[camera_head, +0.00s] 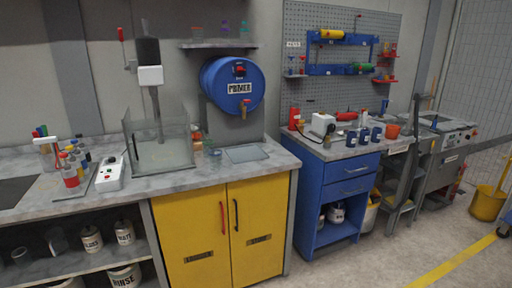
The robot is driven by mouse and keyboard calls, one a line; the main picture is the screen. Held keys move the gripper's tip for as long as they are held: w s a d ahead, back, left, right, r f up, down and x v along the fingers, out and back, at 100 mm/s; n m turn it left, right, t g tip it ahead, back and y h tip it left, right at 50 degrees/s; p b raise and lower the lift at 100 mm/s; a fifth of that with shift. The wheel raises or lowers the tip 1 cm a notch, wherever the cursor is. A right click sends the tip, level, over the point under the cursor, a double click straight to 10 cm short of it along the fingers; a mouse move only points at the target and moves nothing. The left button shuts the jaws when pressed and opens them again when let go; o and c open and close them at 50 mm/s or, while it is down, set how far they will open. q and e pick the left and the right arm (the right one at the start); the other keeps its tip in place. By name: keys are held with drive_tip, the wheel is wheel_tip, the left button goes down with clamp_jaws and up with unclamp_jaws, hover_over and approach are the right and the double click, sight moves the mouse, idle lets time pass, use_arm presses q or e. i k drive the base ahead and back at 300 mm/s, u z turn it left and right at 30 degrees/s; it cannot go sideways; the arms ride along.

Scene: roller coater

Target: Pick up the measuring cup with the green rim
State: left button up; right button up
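A small group of clear cups (197,139) stands on the grey counter, just right of the glass-walled enclosure and below the blue drum. One has a reddish-orange tint at the top. A smaller clear cup (214,151) in front of it looks slightly greenish. The cups are too small for me to tell for sure which one has a green rim. Neither of my grippers is in view.
A glass enclosure (160,155) with a tall stand is left of the cups. A clear flat tray (246,153) lies to their right. The blue drum (233,84) has a tap over the counter. Colored bottles (70,174) and a white switch box (110,174) are further left.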

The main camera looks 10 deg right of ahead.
sight(208, 145)
drive_tip(key=z, duration=0.75)
drive_tip(key=i, duration=0.9)
drive_tip(key=z, duration=0.6)
drive_tip(key=i, duration=1.25)
drive_tip(key=u, duration=0.9)
drive_tip(key=i, duration=0.8)
drive_tip(key=u, duration=0.8)
